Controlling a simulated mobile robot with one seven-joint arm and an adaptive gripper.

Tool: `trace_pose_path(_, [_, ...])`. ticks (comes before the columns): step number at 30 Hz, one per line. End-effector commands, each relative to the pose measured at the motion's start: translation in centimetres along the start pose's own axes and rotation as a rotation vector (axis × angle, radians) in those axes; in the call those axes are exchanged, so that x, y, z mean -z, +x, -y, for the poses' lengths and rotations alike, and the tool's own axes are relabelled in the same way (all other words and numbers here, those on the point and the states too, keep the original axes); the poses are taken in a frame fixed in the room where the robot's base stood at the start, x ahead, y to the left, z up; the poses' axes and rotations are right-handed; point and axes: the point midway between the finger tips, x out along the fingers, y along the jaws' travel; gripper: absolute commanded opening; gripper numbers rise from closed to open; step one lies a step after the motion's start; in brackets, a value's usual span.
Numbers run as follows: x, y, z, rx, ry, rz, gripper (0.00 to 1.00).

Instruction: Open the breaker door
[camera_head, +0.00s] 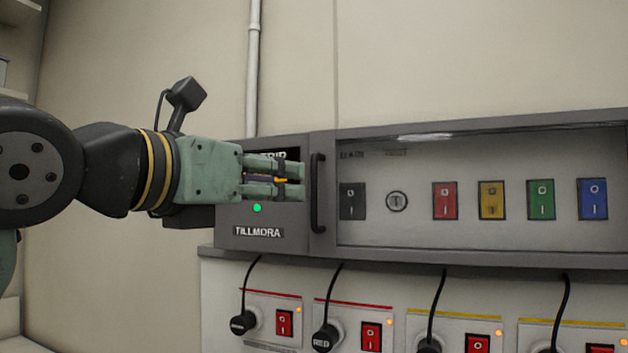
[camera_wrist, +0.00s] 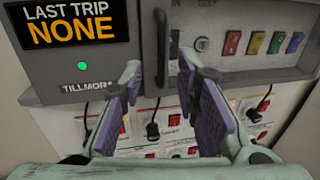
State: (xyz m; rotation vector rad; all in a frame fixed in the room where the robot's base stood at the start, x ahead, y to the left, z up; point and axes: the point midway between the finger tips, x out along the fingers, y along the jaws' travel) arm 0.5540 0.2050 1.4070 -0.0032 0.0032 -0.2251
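The breaker door (camera_head: 480,185) is a clear panel in a dark grey frame, and it looks closed over a row of switches. Its black vertical handle (camera_head: 318,193) is on the door's left edge. In the wrist view the handle (camera_wrist: 161,48) stands upright, beyond and above the fingertips. My gripper (camera_head: 290,180) is level with the handle in the head view, just left of it. In the wrist view my gripper (camera_wrist: 160,70) has its two fingers apart with nothing between them. I cannot tell the exact gap between fingertips and handle.
The grey TILLMORA panel (camera_head: 258,225) with a green light is left of the door. Its display (camera_wrist: 65,22) reads LAST TRIP NONE. Below are several outlets with black plugs (camera_head: 243,322) and red switches (camera_head: 284,322). A pipe (camera_head: 253,70) runs up the wall behind.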

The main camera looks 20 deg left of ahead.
Motion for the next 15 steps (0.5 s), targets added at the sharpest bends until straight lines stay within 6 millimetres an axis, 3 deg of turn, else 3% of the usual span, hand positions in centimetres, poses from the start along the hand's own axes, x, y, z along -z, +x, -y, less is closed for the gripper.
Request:
trace_pose_path(9, [-0.3, 6.0, 0.2, 0.006, 0.001, 0.001, 0.29])
trace_pose_path(15, [-0.2, 8.2, 0.1, 0.005, -0.001, 0.002, 0.29])
